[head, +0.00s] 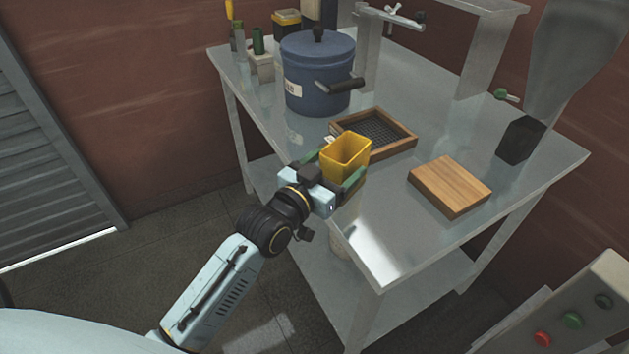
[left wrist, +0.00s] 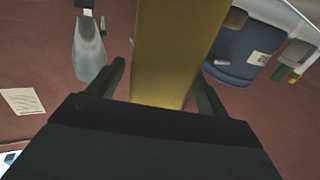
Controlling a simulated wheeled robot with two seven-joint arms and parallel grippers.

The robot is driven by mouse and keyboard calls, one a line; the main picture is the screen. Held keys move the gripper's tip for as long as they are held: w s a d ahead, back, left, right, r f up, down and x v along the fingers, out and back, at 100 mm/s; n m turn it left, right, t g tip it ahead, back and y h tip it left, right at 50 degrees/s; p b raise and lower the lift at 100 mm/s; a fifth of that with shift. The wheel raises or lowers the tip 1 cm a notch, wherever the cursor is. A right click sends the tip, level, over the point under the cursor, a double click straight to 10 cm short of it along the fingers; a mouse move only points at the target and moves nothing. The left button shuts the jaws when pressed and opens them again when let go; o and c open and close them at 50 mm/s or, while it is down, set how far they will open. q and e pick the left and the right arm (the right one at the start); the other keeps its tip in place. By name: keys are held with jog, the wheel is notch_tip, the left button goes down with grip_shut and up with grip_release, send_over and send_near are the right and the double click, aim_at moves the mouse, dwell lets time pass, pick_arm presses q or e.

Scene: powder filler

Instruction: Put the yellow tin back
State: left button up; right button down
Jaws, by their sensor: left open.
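The yellow tin (head: 345,157) is open-topped and upright, at the near left edge of the metal table in the head view. My left gripper (head: 340,163) has its green fingers on either side of the tin. The jaws are open around it. The left wrist view shows the tin's yellow wall (left wrist: 172,55) large between the two fingers, with a visible gap at the left finger. The tin's base is hidden by the gripper, so I cannot tell whether it rests on the table. My right gripper is not in view.
A wooden-framed mesh tray (head: 374,131) lies just behind the tin. A blue pot (head: 317,75) with a dark handle stands further back. A wooden block (head: 449,186) lies to the right. The metal table (head: 385,235) is bare at its front.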

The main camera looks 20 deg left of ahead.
pick_arm(q)
jog(key=v, duration=0.8)
jog(key=shift+s, duration=0.25)
jog(key=shift+a, duration=0.15)
